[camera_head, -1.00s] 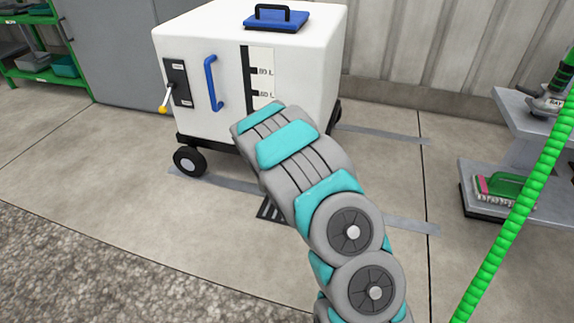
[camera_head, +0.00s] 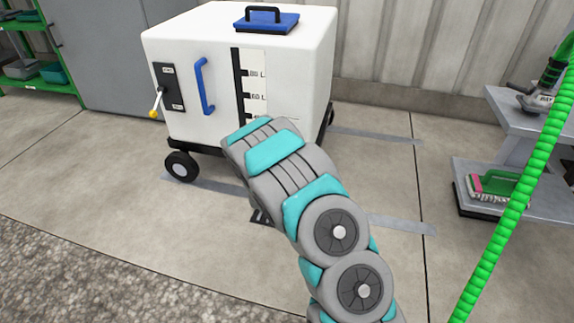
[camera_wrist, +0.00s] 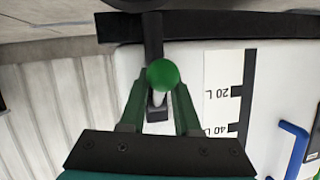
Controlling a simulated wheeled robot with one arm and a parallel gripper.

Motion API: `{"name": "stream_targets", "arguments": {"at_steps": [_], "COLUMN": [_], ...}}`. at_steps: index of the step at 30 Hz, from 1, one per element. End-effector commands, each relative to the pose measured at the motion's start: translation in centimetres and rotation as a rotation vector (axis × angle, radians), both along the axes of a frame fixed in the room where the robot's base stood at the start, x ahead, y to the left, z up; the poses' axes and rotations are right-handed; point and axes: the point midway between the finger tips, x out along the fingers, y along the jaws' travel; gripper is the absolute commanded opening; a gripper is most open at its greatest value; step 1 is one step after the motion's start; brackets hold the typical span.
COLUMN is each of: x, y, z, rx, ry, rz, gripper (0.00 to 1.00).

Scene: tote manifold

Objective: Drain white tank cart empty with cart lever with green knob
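In the wrist view, where the cart appears upside down, the green knob (camera_wrist: 163,73) of the cart lever sits between the fingertips of my gripper (camera_wrist: 160,88). The two dark green fingers lie close on either side of it; I cannot tell whether they press on it. A dark shaft shows behind the knob. In the head view my arm hides the gripper and the green knob.
A second lever with a yellow knob (camera_head: 153,114) is on a black panel left of the blue handle (camera_head: 205,87). A grey shelf (camera_head: 510,165) with a brush and a green hose (camera_head: 515,205) are at right. Green shelving (camera_head: 40,85) stands at far left. Floor between is clear.

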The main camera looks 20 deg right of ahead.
Motion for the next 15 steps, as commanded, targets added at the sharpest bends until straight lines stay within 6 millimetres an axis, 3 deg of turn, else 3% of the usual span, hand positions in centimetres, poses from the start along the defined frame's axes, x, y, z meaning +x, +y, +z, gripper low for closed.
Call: {"name": "stream_targets", "arguments": {"at_steps": [4,15], "x": [0.0,-0.58], "y": [0.0,0.35], "z": [0.03,0.39], "rx": [0.0,0.0], "ry": [0.0,-0.001], "rz": [0.0,0.0], "gripper": [0.48,0.48]}}
